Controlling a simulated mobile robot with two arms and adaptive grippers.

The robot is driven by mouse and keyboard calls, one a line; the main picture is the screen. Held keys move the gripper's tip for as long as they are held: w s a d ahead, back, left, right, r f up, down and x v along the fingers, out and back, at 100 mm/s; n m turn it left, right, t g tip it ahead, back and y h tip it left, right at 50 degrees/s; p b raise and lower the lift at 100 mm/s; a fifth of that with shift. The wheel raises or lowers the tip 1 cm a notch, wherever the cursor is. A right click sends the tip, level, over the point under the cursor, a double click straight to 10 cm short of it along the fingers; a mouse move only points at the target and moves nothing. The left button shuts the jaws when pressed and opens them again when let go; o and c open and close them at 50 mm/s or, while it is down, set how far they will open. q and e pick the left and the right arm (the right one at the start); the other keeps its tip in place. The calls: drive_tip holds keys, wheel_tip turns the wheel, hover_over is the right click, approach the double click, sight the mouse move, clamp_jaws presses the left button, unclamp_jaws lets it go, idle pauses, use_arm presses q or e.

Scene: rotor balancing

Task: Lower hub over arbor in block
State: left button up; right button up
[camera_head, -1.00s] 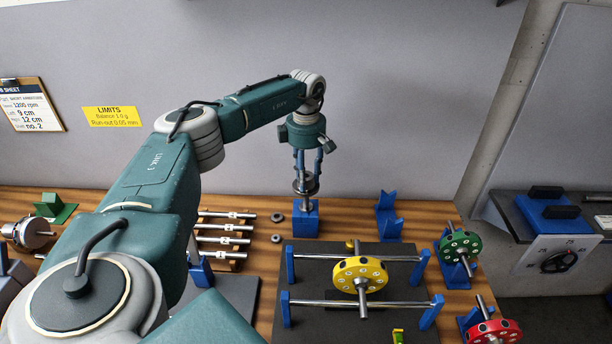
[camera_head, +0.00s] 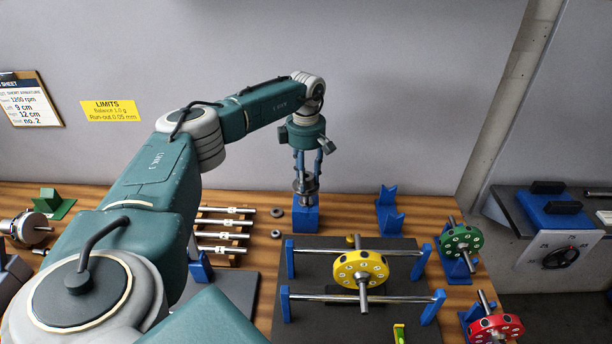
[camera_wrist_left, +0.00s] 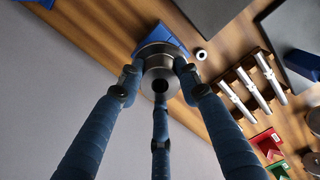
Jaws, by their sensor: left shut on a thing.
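My left gripper (camera_head: 306,172) has three blue fingers and is shut on the grey metal hub (camera_head: 305,187), with its fingers pointing down. The hub is directly over the blue block (camera_head: 306,219) at the back of the bench. In the left wrist view the fingers ring the hub (camera_wrist_left: 160,62), and its central bore looks dark. The blue block (camera_wrist_left: 150,38) shows partly behind the hub there. I cannot make out the arbor clearly, nor whether the hub touches it. My right gripper is not in view.
Two small grey rings (camera_head: 277,212) lie left of the block, near a rack of metal rods (camera_head: 225,223). A blue V-shaped stand (camera_head: 390,212) is to the right. In front, a yellow rotor (camera_head: 360,272) rests on two rails. Green (camera_head: 460,242) and red (camera_head: 495,328) rotors stand at right.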

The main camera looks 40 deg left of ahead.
sight(306, 201)
use_arm(q)
drive_tip(key=shift+f, duration=0.45)
drive_tip(key=shift+f+b, duration=1.5)
drive_tip(key=shift+f, duration=0.55)
drive_tip(key=o, duration=1.4)
drive_tip(key=shift+d, duration=0.1)
drive_tip(key=shift+c, duration=0.2)
drive_tip(key=shift+c, duration=0.4)
drive_tip(key=shift+r, duration=0.25)
wheel_tip(306, 201, up, 10)
drive_tip(key=p, duration=0.7)
drive_tip(key=shift+s+f, duration=0.1)
drive_tip(key=shift+f, duration=0.05)
